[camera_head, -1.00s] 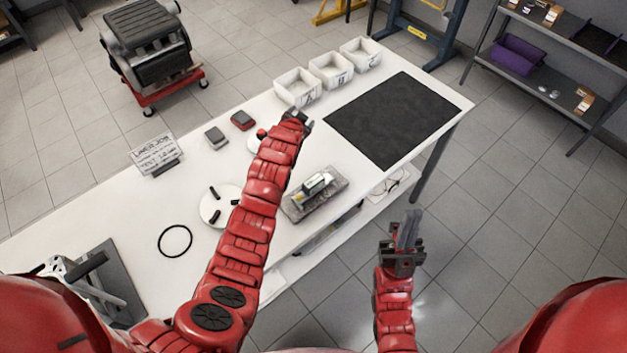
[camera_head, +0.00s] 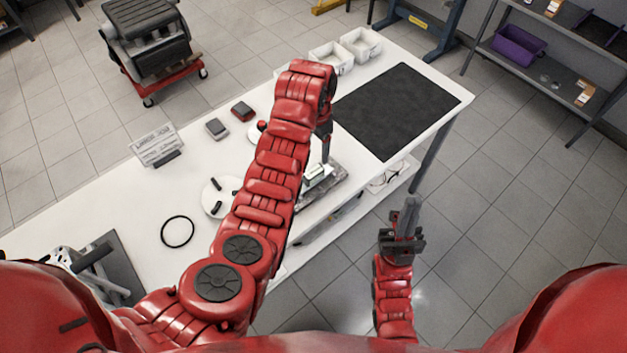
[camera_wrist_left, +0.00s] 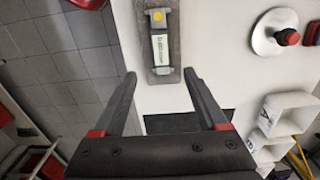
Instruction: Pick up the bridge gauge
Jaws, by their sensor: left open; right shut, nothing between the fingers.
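What appears to be the bridge gauge, a small metal device with a pale labelled face and a yellow spot, lies on a grey tray (camera_head: 330,187). The gauge (camera_head: 316,175) is partly hidden by my left arm in the head view. In the left wrist view the gauge (camera_wrist_left: 161,45) lies ahead of the fingertips, on the tray (camera_wrist_left: 142,12). My left gripper (camera_head: 326,156) points down near the tray; in the wrist view its fingers (camera_wrist_left: 160,74) are apart with nothing between them. My right gripper (camera_head: 408,208) is shut and empty, off the table's front edge.
A black mat (camera_head: 395,110) covers the table's right end, with white bins (camera_head: 361,45) behind it. A white disc with black handles (camera_head: 211,204), a black ring (camera_head: 177,231), a sign (camera_head: 156,145) and small grey (camera_head: 216,129) and red (camera_head: 242,110) boxes lie leftward.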

